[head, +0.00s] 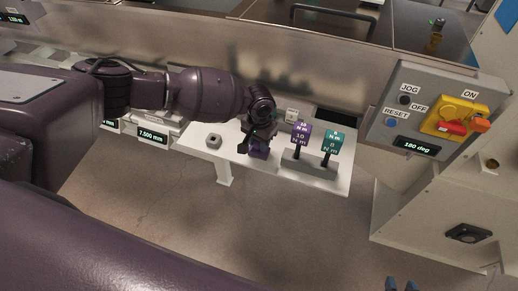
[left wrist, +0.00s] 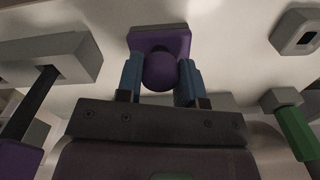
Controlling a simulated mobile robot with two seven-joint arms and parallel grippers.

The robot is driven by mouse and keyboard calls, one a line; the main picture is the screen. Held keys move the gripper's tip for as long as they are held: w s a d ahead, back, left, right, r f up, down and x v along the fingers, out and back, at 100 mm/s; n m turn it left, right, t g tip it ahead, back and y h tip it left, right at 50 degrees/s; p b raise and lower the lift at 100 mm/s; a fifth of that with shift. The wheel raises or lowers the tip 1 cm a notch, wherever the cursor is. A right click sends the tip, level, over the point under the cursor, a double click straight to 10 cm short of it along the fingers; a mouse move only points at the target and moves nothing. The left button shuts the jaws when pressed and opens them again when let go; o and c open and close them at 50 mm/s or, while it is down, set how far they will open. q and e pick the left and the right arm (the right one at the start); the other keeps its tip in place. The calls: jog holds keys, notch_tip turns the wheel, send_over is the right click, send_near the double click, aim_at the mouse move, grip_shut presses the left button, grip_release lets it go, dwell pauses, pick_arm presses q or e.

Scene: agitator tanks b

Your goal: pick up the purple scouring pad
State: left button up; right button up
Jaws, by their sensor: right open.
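The purple scouring pad (left wrist: 176,38) is a flat purple square with a round purple knob, lying on the white table. In the left wrist view my left gripper (left wrist: 160,74) has its two blue fingers on either side of the knob. The fingers are very close to the knob; I cannot tell whether they press on it. In the head view my left gripper (head: 262,138) points down over the pad (head: 259,153), partly hiding it. My right gripper (head: 401,287) shows only its blue fingertips at the bottom edge, apart and far from the pad.
A grey stand (head: 307,164) with purple (head: 300,134) and teal (head: 333,142) torque tools stands close on the right. A control panel (head: 438,110) is further right. The table's front edge is near.

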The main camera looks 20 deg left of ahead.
pick_arm(q)
jog(key=c, duration=0.4)
jog(key=shift+r, duration=0.35)
notch_tip(320, 180, up, 19)
jog(key=p, duration=0.2)
jog(key=shift+r+p, duration=0.15)
jog(key=shift+p, duration=0.25)
pick_arm(e)
jog(key=shift+t, duration=0.3)
jog(key=r, duration=0.1)
jog(key=w+r, duration=0.1)
jog(key=r, duration=0.2)
jog(key=shift+w, duration=0.35)
jog(key=shift+r, duration=0.1)
